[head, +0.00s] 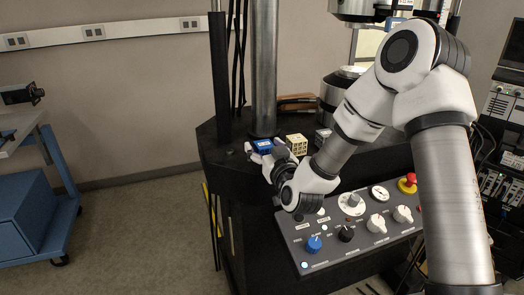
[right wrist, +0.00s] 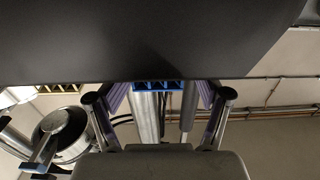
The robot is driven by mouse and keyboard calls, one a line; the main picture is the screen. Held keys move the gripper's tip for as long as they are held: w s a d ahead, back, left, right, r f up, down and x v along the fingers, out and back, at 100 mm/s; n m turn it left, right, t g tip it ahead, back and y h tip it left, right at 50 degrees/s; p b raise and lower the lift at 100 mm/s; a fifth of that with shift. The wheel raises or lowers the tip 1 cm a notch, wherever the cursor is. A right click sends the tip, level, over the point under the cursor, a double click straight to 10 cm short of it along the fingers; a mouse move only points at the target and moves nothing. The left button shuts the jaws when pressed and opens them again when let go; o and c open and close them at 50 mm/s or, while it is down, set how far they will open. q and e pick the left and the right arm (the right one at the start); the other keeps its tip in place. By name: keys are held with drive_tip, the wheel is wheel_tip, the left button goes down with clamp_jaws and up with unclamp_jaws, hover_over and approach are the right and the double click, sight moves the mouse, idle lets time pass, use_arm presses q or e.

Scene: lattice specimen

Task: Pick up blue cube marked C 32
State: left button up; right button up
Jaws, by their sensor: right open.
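A blue lattice cube (head: 263,145) sits on the black machine table, near its front left corner and close to the metal column. No marking can be read on it. My right gripper (head: 266,153) is at the cube, its jaws open around it. In the right wrist view the blue cube (right wrist: 158,85) shows between the two spread fingers of my right gripper (right wrist: 160,98), with room on both sides. Part of the cube is hidden by the dark surface in the wrist view and by the gripper in the head view. My left gripper is out of view.
A cream lattice cube (head: 297,144) stands just right of the gripper; a dark grey block (head: 322,136) is beside it. A metal column (head: 264,70) rises behind the blue cube. A control panel (head: 350,226) with knobs slopes below the table. Open floor lies left.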

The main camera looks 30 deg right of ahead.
drive_tip(key=x, duration=0.2)
drive_tip(key=shift+w+d+f, duration=0.15)
drive_tip(key=shift+w+f, duration=0.05)
drive_tip(key=shift+w, duration=0.1)
drive_tip(key=shift+s+r, duration=0.1)
drive_tip(key=shift+s, duration=0.05)
drive_tip(key=c, duration=1.2)
drive_tip(key=shift+o, duration=0.2)
